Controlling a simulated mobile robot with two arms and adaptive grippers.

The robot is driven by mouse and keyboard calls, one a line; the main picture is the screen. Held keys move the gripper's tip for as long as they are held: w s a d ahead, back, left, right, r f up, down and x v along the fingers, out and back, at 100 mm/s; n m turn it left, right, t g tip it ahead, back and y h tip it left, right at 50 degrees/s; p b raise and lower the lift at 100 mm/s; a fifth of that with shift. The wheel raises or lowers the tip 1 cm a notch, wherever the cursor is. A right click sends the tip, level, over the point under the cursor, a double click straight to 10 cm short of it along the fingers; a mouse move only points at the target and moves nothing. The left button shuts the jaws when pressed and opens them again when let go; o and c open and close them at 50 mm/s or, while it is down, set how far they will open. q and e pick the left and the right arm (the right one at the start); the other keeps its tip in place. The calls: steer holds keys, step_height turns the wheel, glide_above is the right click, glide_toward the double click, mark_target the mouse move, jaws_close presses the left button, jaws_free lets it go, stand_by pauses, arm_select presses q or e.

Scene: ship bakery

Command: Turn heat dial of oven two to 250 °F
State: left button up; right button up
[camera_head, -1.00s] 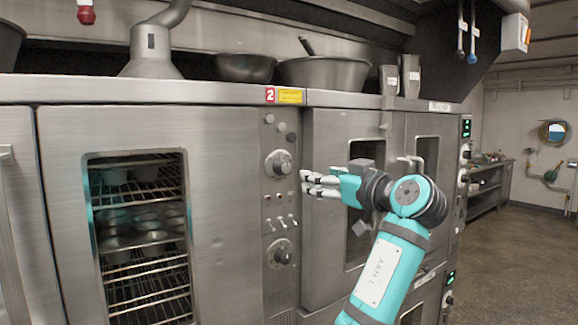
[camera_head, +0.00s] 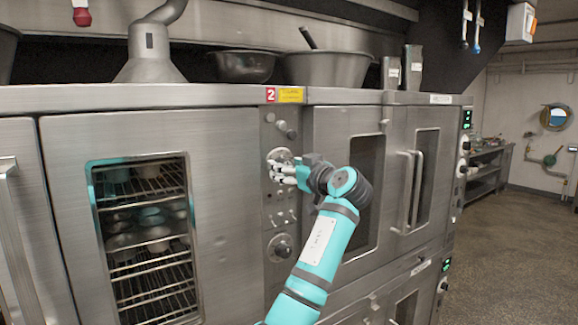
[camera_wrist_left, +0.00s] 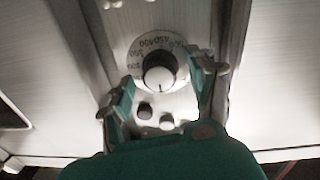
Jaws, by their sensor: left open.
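Oven two is the steel oven with the red "2" label (camera_head: 270,95). Its control strip carries an upper dial whose round scale plate (camera_head: 280,154) is partly hidden by my left gripper (camera_head: 273,171). In the left wrist view the dial knob (camera_wrist_left: 159,69) has a light face and dark rim, inside a numbered ring with blurred figures such as 400 and 450. A dark mark seems to point down on the knob; the exact setting is unclear. My left gripper (camera_wrist_left: 166,88) is open, with one finger on each side of the knob; contact cannot be told. My right gripper is not in view.
Below the dial are small dark and light knobs (camera_wrist_left: 145,112) and switches. A lower dial (camera_head: 281,247) sits further down the strip. The glazed oven door (camera_head: 140,230) is left of the strip; another door with a vertical handle (camera_head: 412,190) is to the right.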

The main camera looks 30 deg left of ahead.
arm_select(q)
steer(key=shift+c, duration=0.2)
steer(key=c, duration=1.1)
steer(key=shift+m, duration=0.3)
steer(key=shift+w+r+m+g+p, duration=0.1)
steer(key=shift+m+g+p, duration=0.3)
steer(key=shift+m+p, duration=3.7)
steer(key=m+b, duration=0.4)
steer(key=shift+m, duration=0.4)
